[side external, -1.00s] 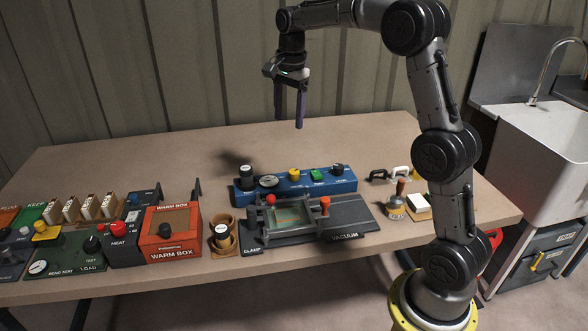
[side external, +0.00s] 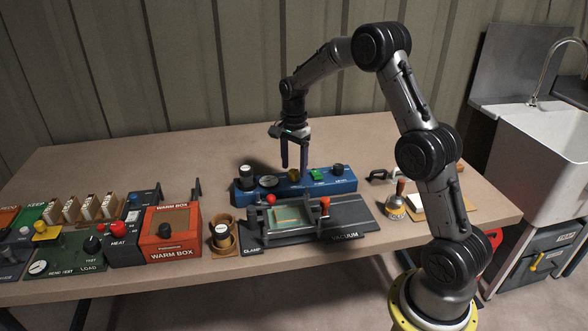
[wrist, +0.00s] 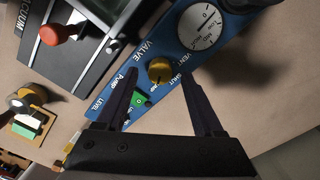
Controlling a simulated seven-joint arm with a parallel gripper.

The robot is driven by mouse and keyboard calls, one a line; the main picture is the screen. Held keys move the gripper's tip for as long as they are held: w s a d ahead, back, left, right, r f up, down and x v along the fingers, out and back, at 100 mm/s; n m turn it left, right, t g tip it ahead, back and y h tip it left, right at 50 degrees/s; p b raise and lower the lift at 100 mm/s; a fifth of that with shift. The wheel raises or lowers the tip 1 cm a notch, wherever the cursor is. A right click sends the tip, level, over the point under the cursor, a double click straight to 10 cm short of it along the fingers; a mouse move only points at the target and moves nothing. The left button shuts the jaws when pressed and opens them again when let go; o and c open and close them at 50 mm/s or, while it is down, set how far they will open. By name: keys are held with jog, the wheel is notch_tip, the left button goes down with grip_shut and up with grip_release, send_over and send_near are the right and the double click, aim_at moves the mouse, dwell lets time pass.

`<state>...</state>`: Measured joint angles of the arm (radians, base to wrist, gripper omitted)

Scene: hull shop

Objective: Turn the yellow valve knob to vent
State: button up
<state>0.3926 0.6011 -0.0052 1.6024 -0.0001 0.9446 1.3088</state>
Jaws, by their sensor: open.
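The yellow valve knob (side external: 294,175) sits on the blue control panel (side external: 345,184), partly shaded by my gripper in the side view. In the wrist view the knob (wrist: 160,70) shows under the word VALVE, with VENT and SHUT lettered near it and a round gauge (wrist: 199,27) beyond. Which mark the knob points to I cannot tell. My gripper (side external: 294,169) points down just above the knob, jaws open. In the wrist view its fingers (wrist: 158,74) stand apart on either side of the knob; I see no contact.
A green switch (side external: 317,175) and a dark knob (side external: 338,169) sit right of the yellow knob, the gauge (side external: 268,181) left. The vacuum frame with red ball (side external: 271,197) and orange-red handle (side external: 325,204) stands in front. The bench behind the panel is clear.

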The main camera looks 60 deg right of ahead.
jog(key=shift+f, duration=0.9)
grip_shut()
